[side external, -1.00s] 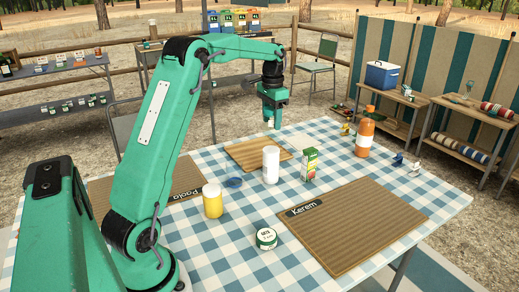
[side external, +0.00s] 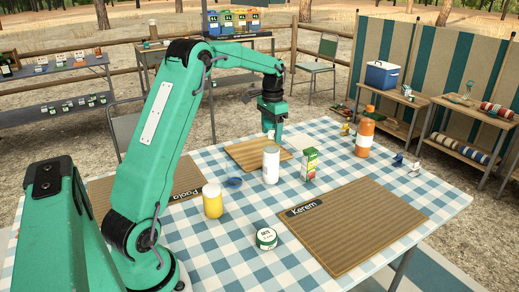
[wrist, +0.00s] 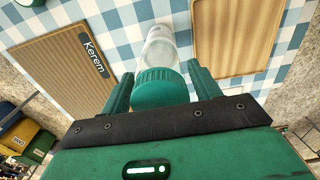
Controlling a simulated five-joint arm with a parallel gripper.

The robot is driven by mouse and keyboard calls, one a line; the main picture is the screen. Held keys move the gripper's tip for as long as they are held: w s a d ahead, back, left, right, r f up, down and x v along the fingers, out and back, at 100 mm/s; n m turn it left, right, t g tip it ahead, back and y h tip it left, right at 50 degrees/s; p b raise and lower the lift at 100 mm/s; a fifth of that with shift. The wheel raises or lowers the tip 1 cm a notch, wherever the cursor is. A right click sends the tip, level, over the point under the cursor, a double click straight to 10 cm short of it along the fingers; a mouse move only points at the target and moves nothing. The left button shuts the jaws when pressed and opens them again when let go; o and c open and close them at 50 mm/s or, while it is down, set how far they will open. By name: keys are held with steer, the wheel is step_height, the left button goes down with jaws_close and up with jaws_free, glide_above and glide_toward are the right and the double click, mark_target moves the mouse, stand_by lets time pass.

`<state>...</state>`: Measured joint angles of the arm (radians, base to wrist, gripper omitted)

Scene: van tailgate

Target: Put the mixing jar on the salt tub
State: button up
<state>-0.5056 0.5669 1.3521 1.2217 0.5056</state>
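In the wrist view the mixing jar (wrist: 160,48) has a ribbed green lid and a pale, see-through body. Its lid lies between the two fingers of my gripper (wrist: 160,82) and nearly fills the gap; I cannot tell whether the fingers press on it. In the side view my gripper (side external: 272,138) points down just above a pale upright cylinder (side external: 271,168); no green lid can be made out there. The salt tub (side external: 266,238), low and round with a white-labelled top and green rim, stands in front. Its edge also shows in the wrist view (wrist: 30,3).
A yellow jar (side external: 212,202) and a blue ring (side external: 233,182) lie left of the cylinder. A green-white carton (side external: 310,166) and an orange bottle (side external: 365,138) stand right. The Kerem board (side external: 360,225) is bare. A wooden board (side external: 243,153) lies behind.

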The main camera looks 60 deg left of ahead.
steer(key=shift+o, duration=0.6)
step_height(320, 180, up, 12)
steer(key=shift+r, duration=0.15)
stand_by(0.4)
stand_by(0.5)
